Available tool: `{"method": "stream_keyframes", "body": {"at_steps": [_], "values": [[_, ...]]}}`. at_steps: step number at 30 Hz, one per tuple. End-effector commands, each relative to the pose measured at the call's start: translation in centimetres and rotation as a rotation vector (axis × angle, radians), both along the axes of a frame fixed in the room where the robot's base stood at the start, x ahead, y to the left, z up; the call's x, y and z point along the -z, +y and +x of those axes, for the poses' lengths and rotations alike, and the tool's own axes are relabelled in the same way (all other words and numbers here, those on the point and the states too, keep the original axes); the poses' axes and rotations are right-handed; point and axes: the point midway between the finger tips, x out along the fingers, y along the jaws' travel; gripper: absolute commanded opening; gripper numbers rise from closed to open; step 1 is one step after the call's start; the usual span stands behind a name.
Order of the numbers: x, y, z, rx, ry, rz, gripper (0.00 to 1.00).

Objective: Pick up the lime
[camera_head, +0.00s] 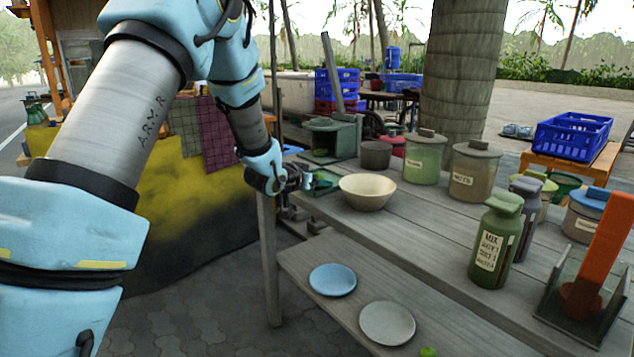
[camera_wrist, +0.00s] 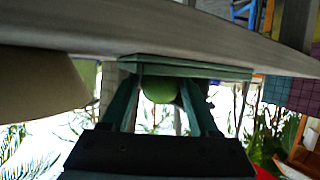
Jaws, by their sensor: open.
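A round green lime (camera_wrist: 159,88) shows between the two fingers of my gripper in the wrist view, which looks upside down. It sits against a flat green tray (camera_wrist: 190,67). My gripper (camera_wrist: 162,112) is open, with a finger on either side of the lime; I cannot tell whether they touch it. In the head view my gripper (camera_head: 302,179) is low at the table's left edge, beside the green tray (camera_head: 325,184); the lime there is not clearly visible. Another small green round thing (camera_head: 428,352) lies on the lower shelf, cut by the frame's bottom edge.
A cream bowl (camera_head: 367,196) stands just right of my gripper, also in the wrist view (camera_wrist: 38,88). Behind are a dark pot (camera_head: 376,155) and lidded jars (camera_head: 424,160). A blue plate (camera_head: 332,280) and grey plate (camera_head: 387,323) lie on the lower shelf.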

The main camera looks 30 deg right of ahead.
Motion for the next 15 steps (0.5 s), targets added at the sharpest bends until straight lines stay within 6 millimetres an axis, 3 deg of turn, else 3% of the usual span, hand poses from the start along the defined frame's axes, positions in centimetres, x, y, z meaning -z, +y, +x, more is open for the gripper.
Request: {"method": "stream_keyframes", "body": {"at_steps": [2,15], "values": [[-0.01,0.02,0.00,0.000,0.000,0.000,0.61],[-0.03,0.05,-0.01,0.000,0.000,0.000,0.13]]}}
